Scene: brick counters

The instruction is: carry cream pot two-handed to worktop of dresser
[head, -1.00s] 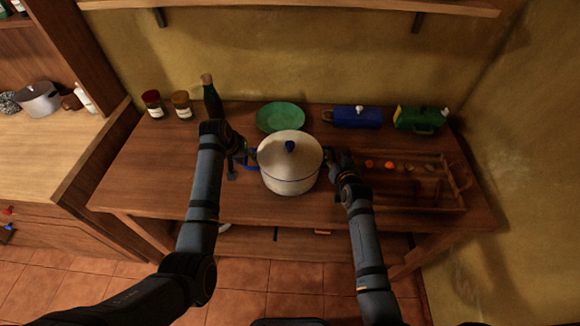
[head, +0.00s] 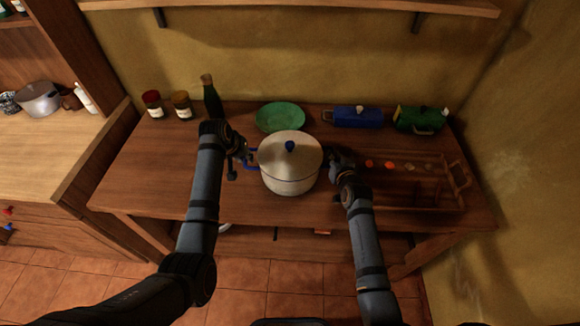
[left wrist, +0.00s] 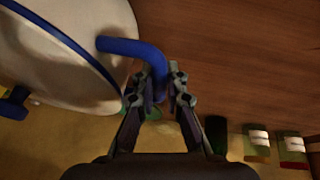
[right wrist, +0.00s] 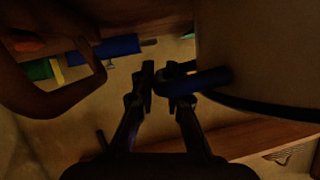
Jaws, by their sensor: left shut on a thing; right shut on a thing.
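The cream pot (head: 290,178) stands upright on the wooden table, with a blue rim, blue side handles and a lid with a blue knob. My left gripper (head: 246,157) is shut on the pot's left handle; the left wrist view shows the blue handle (left wrist: 135,48) running between the fingers (left wrist: 160,88). My right gripper (head: 332,157) is at the right handle, which is mostly hidden in the head view. The right wrist view shows its fingers (right wrist: 162,82) shut on that blue handle (right wrist: 205,80). The dresser's worktop (head: 45,150) is at the left.
On the table (head: 150,185), a green bowl (head: 281,118) is behind the pot. A wooden tray (head: 420,208) is close at right. A bottle (head: 212,100), two jars, and blue and green items stand along the back. A grey pot (head: 38,100) stands on the worktop, whose front is clear.

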